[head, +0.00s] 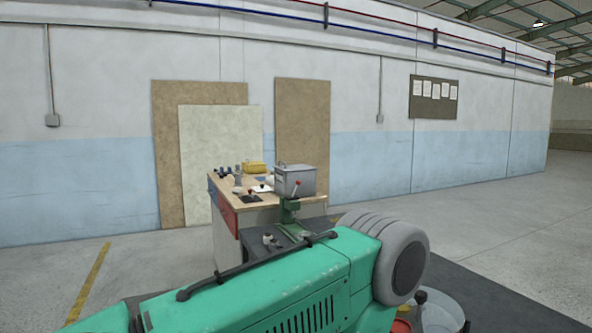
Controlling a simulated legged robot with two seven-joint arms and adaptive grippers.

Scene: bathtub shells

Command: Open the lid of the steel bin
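A grey metal box (295,181) stands on the right part of a wood-topped workbench, a little right of the middle of the head view. It looks like the steel bin. Its top looks shut, with a small handle at the top left edge. The inside is hidden. A red-tipped lever shows against its front. Neither of my grippers can be made out in this view.
The workbench (262,205) also bears a yellow case (256,167) and small tools. A green vise (289,209) is at its front edge. A large green casing with a grey roller (402,262) fills the foreground. Open floor (500,225) lies right.

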